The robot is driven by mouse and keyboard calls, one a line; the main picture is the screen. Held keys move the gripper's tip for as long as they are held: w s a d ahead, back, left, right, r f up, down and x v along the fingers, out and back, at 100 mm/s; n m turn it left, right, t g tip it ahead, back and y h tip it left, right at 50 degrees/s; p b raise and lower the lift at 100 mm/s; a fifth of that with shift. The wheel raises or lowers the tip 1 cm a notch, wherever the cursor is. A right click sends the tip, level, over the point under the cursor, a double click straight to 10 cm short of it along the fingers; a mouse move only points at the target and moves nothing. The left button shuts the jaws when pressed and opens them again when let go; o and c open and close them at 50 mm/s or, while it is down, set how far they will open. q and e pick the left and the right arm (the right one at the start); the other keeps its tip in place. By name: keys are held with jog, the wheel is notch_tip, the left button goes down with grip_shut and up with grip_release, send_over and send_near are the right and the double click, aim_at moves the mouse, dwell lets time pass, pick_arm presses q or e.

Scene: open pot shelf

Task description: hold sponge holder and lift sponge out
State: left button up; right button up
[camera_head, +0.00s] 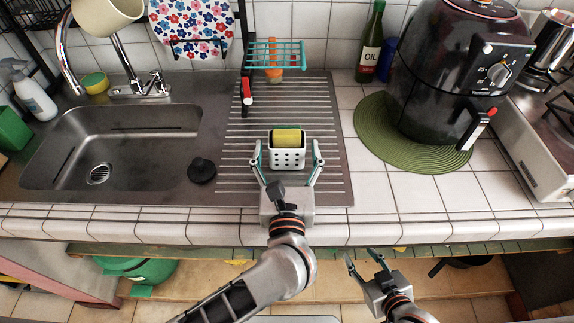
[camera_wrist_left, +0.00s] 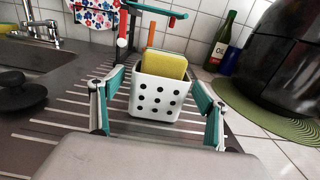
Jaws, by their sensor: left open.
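The white sponge holder (camera_head: 287,158) with round holes stands on the ribbed drainboard. The yellow sponge (camera_head: 287,137) sits in it, its upper part showing above the rim. The wrist view also shows the holder (camera_wrist_left: 155,97) and sponge (camera_wrist_left: 164,61) close ahead. My left gripper (camera_head: 287,150) is open, with one finger on each side of the holder; in the wrist view gaps show between fingers and holder. My right gripper (camera_head: 361,257) is open and empty, low in front of the counter edge, right of my left arm.
A sink (camera_head: 110,150) lies to the left, with a black plug (camera_head: 201,170) beside the holder. A teal rack (camera_head: 275,55) stands behind. An air fryer (camera_head: 455,70) on a green mat (camera_head: 385,140) is at the right. Tiles (camera_head: 400,195) in front of the mat are clear.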

pick_arm(q)
jog(key=shift+w, duration=0.9)
jog(key=c, duration=1.2)
jog(key=shift+c, duration=0.2)
